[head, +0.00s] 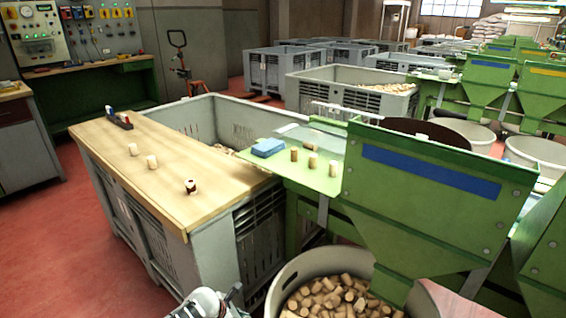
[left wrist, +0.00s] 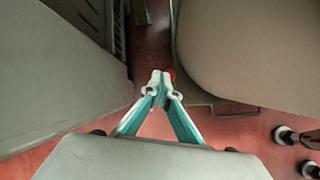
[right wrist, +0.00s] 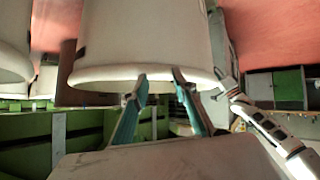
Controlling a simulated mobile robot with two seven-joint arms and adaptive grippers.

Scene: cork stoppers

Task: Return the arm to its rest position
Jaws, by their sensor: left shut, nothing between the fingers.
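My left gripper (left wrist: 160,82) is shut and empty, its teal fingers meeting at the tips. It is over the red floor, between a grey crate (left wrist: 55,70) and a large pale round bin (left wrist: 250,55). My right gripper (right wrist: 160,76) is open, with a gap between its fingertips. Nothing shows between them, and a white bin (right wrist: 145,40) fills the view behind; I cannot tell whether they touch it. In the head view only a white and dark piece of my arm (head: 208,303) shows at the bottom edge.
Cork stoppers (head: 152,162) and a dark-banded piece (head: 190,186) stand on the wooden board (head: 165,200). More corks (head: 313,162) and a blue block (head: 268,147) are on the green table. A round bin full of corks (head: 340,298) and a green hopper (head: 430,185) stand close in front.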

